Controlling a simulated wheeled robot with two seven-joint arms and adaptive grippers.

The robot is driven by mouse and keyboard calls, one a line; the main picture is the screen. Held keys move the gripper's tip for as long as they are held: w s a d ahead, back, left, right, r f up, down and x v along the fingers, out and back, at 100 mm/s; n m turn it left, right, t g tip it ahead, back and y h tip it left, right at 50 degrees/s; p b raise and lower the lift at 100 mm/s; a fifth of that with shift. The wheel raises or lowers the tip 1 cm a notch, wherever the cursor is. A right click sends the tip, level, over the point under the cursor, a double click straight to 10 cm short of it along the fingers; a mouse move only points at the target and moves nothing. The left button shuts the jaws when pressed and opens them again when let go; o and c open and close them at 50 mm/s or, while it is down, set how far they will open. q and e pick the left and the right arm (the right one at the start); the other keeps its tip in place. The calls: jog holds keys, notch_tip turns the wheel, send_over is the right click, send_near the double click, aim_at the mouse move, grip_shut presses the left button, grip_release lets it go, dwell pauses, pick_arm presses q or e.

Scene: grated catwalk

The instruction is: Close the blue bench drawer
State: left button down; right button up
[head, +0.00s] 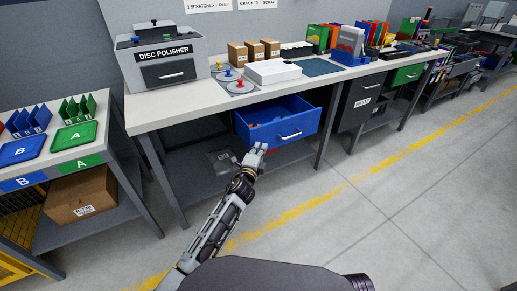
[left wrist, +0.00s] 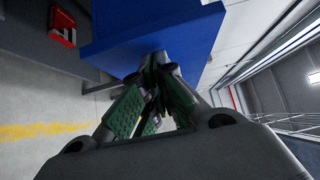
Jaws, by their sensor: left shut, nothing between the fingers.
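The blue bench drawer (head: 278,122) hangs pulled out under the bench top, with a light bar handle (head: 291,135) on its front. Small items, one of them orange, lie inside it. My left gripper (head: 258,148) is at the lower left of the drawer front, left of the handle. In the left wrist view the blue drawer (left wrist: 150,25) fills the top middle, and the shut fingertips (left wrist: 158,62) are right against or very near its surface; I cannot tell if they touch. Nothing shows between the fingers. My right gripper is not in view.
The bench top (head: 190,100) carries a disc polisher (head: 168,55), cardboard boxes (head: 254,50) and a white box (head: 272,71). A grey lower shelf (head: 195,178) lies below. A side table (head: 100,150) stands left. The floor in front, with a yellow line (head: 300,205), is clear.

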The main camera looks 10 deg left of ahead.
pick_arm(q)
jog(key=shift+w+a, duration=0.1)
jog(key=shift+w, duration=0.05)
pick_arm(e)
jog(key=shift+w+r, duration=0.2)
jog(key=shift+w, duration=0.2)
